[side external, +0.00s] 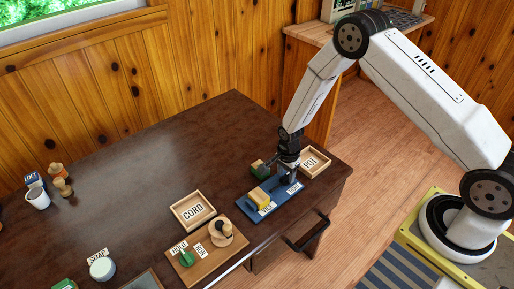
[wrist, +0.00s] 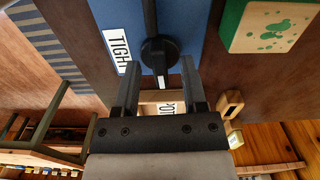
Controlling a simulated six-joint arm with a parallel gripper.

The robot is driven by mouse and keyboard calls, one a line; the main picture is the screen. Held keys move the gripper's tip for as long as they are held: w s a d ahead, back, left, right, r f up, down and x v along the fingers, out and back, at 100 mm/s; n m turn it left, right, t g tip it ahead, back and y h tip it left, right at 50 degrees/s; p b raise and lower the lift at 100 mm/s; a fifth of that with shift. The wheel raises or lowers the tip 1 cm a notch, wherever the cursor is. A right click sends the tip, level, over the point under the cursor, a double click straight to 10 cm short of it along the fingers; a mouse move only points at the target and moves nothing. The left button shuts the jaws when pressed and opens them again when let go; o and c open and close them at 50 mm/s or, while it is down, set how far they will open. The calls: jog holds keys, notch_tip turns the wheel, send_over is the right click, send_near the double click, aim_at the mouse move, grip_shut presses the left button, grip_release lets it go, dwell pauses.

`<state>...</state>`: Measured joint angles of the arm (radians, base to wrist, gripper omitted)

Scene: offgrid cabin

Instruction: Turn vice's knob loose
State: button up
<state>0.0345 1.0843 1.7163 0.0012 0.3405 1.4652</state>
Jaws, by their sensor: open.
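The vice's black knob (wrist: 157,48) shows in the wrist view, with a white pointer mark and a dark rod running up from it. It sits over a blue board (wrist: 190,30), beside a partly cropped label (wrist: 117,50) reading "TIGH". My gripper (wrist: 160,68) is open, its fingers on either side of the knob's near end; contact cannot be told. In the side view my gripper (side external: 288,166) points down over the right part of the blue board (side external: 246,207) and hides the knob. A yellow block (side external: 259,197) is on the board's left part.
A green box (wrist: 263,25) stands close to the board, behind my gripper in the side view (side external: 259,167). A "POT" tray (side external: 323,165) is at right, a "CORD" tray (side external: 178,207) at left. A wooden board (side external: 205,262) with a green knob lies in front.

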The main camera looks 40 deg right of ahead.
grip_shut()
jog(key=shift+n, duration=0.3)
jog(key=n, duration=0.3)
jog(key=shift+n, duration=0.4)
jog(key=n, duration=0.4)
jog(key=shift+n, duration=0.3)
jog(key=n, duration=0.4)
jog(key=shift+n, duration=2.1)
